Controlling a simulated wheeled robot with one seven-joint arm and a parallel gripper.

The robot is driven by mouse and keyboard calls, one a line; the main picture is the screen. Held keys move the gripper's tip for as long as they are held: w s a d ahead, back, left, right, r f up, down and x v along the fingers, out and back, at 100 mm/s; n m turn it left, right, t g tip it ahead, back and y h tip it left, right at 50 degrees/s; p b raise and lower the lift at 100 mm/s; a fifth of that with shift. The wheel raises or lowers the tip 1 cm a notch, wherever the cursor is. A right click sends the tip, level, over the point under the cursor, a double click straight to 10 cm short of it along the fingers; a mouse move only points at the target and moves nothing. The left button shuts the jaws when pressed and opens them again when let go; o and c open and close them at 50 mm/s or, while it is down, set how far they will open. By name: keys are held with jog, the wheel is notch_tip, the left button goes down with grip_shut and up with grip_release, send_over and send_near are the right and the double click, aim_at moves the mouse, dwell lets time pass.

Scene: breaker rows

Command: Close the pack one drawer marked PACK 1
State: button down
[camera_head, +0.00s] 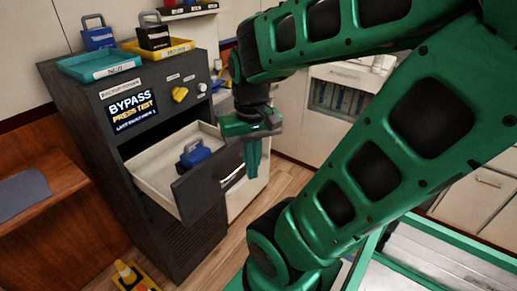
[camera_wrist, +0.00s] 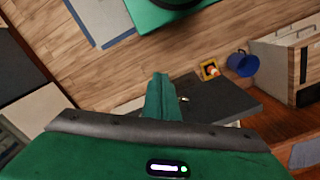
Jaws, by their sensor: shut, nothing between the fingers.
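A drawer stands pulled out of the dark cabinet, with a pale tray (camera_head: 151,180) and a dark front panel (camera_head: 210,182). A blue pack (camera_head: 194,153) with a handle lies inside it. I cannot read a PACK 1 mark on it. My gripper (camera_head: 252,172) points down just right of the front panel's right end, its fingers shut and empty. In the wrist view the closed fingers (camera_wrist: 161,84) show beside the dark drawer front (camera_wrist: 222,98). I cannot tell whether they touch it. The gripper body hides part of the drawer in that view.
The cabinet (camera_head: 188,235) bears a BYPASS screen (camera_head: 132,107), a yellow knob (camera_head: 179,94), a teal tray (camera_head: 100,66) and a yellow tray (camera_head: 178,50). A cone (camera_head: 127,272) stands on the floor at lower left. A blue bucket (camera_wrist: 240,63) shows in the wrist view.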

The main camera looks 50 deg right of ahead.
jog(key=w+d+n+t+y, duration=0.25)
jog(key=w+d+n, duration=0.25)
jog(key=d+n, duration=0.7)
jog(key=s+d+f+n+t+y, duration=0.2)
jog(key=s+d+n+t, duration=0.15)
jog(key=d+n, duration=0.7)
jog(key=w+r+x, duration=0.1)
jog(key=w+x, duration=0.1)
jog(key=x, duration=1)
jog(key=shift+w+r+n, duration=0.2)
jog(key=shift+w+n, duration=0.05)
jog(key=shift+n, duration=0.2)
jog(key=shift+d, duration=0.15)
